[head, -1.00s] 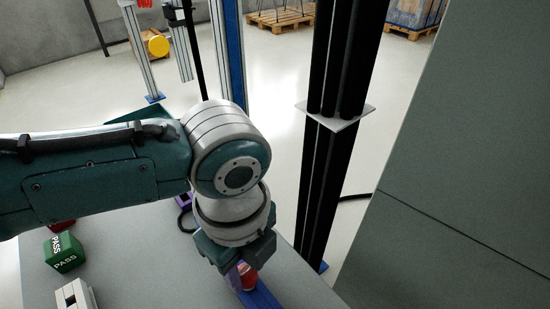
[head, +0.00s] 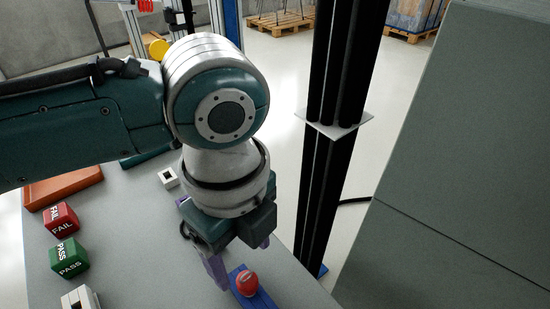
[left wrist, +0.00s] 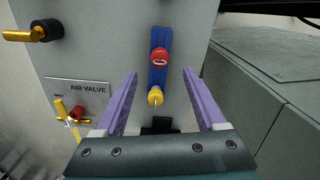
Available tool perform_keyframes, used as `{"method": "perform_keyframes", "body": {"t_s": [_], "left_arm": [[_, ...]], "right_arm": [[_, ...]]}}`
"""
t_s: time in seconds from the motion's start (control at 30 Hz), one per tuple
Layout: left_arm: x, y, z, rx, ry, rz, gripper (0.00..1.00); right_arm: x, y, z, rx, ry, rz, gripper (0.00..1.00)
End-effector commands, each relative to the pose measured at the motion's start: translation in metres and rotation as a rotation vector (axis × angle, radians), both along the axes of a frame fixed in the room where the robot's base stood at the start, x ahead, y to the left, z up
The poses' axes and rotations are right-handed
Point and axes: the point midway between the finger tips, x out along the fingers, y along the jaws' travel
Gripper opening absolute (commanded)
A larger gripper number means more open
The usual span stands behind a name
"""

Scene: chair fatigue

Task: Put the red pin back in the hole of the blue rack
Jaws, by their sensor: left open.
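The red pin (head: 247,282) sits with its round head on the blue rack (head: 262,300) near the front edge of the table. In the left wrist view the red pin (left wrist: 160,56) shows on the blue rack (left wrist: 161,36), with a yellow pin (left wrist: 155,97) at the rack's lower end. My left gripper (head: 241,262) is open, its purple fingers apart and empty, just behind the red pin in the head view. The wrist view shows the fingers (left wrist: 160,74) on either side of the rack, clear of it. The pin's shaft is hidden. My right gripper is not in view.
A red FAIL cube (head: 61,219), a green PASS cube (head: 69,258), an orange tray (head: 62,187) and white blocks (head: 80,298) are at the left. A black post (head: 322,190) and a grey panel (head: 450,150) stand at the right. The wrist view shows an AIR VALVE plate (left wrist: 79,92).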

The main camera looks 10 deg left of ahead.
Motion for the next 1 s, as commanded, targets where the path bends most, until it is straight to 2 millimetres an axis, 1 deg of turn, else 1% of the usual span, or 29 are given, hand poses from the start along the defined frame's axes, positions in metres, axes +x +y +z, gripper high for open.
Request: {"method": "perform_keyframes", "body": {"t_s": [0.03, 0.1, 0.23, 0.33, 0.77, 0.87, 0.97, 1.0], "left_arm": [[0.001, 0.0, 0.011, -0.001, -0.004, -0.002, 0.73], [0.001, 0.0, 0.021, -0.001, -0.003, -0.001, 0.73], [0.0, 0.0, 0.031, 0.001, 0.0, 0.0, 0.73], [0.0, 0.0, 0.033, 0.001, 0.0, 0.0, 0.73], [-0.002, -0.001, 0.033, -0.005, 0.0, 0.005, 0.73], [-0.011, -0.012, 0.033, -0.048, -0.002, 0.055, 0.73], [-0.03, -0.033, 0.037, -0.142, -0.005, 0.197, 0.73], [-0.038, -0.041, 0.04, -0.189, -0.007, 0.286, 0.73]], "right_arm": [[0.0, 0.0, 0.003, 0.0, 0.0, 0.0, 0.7], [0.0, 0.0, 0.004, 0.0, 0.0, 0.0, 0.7], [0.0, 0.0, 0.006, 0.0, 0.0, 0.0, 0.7], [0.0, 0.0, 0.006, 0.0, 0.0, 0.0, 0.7], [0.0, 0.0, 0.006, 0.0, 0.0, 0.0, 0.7], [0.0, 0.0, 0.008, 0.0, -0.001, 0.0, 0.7], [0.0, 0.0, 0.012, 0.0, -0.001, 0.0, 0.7], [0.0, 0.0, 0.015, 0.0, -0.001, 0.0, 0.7]]}}
